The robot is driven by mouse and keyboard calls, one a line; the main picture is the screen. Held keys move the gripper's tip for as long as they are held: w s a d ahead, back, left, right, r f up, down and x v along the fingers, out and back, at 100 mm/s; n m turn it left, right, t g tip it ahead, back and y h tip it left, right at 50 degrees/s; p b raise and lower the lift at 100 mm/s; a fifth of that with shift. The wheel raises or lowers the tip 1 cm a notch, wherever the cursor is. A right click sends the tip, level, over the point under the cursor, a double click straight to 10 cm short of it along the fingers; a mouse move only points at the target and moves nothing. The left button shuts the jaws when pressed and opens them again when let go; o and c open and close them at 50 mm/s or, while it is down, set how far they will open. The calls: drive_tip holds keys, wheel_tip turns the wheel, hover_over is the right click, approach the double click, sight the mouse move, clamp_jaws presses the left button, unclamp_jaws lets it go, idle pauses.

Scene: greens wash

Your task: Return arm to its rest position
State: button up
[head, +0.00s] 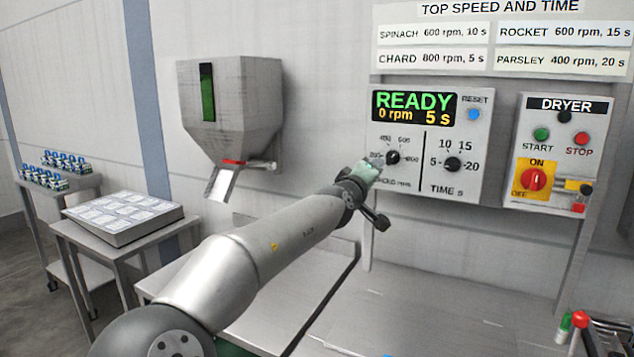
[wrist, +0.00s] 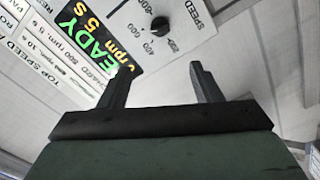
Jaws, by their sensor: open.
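My arm reaches from the lower left of the head view up to the control panel. My gripper is at the panel's speed knob (head: 392,157) in the head view, its fingers mostly hidden by the wrist. In the wrist view my gripper (wrist: 160,85) is open, with two dark fingers apart and nothing between them. The black speed knob (wrist: 160,24) shows beyond the fingertips, apart from them. The panel display (head: 414,107) reads READY, 0 rpm, 5 s. The time knob (head: 452,164) is to the right of the speed knob.
A dryer box (head: 557,153) with a red-yellow switch is right of the panel. A grey hopper (head: 231,105) with a chute hangs on the wall at left. Side tables hold a labelled tray (head: 122,232) and small packs (head: 45,180). A red-topped item (head: 580,319) is at lower right.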

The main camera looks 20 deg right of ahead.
drive_tip(key=s+d+f+m+g+y, duration=0.1)
drive_tip(key=s+f+g+y, duration=0.1)
drive_tip(key=f, duration=0.6)
drive_tip(key=s+d+f+m+g+y, duration=0.2)
drive_tip(key=f, duration=0.7)
drive_tip(key=s+a+f+g+y, duration=0.1)
drive_tip(key=s+a+f+y, duration=0.15)
drive_tip(key=f, duration=0.25)
drive_tip(key=s+a+f+g+y, duration=0.1)
drive_tip(key=a+f+y, duration=0.1)
drive_tip(key=a+f, duration=0.25)
drive_tip(key=s+a+f+g+y, duration=0.1)
drive_tip(key=s+a+f+y, duration=0.15)
drive_tip(key=s+a, duration=0.35)
drive_tip(key=s+a+f+g+y, duration=0.1)
drive_tip(key=s+a+f+y, duration=0.2)
drive_tip(key=a, duration=0.6)
drive_tip(key=s+a+r+n+g, duration=0.1)
drive_tip(key=s+a, duration=0.4)
drive_tip(key=s, duration=0.3)
drive_tip(key=s+a+g, duration=0.1)
drive_tip(key=s+a, duration=0.4)
drive_tip(key=s, duration=0.3)
drive_tip(key=shift+s+a+r+n+g+p, duration=0.2)
drive_tip(key=shift+a+r+n+g+p, duration=0.1)
drive_tip(key=shift+r+n+p, duration=0.1)
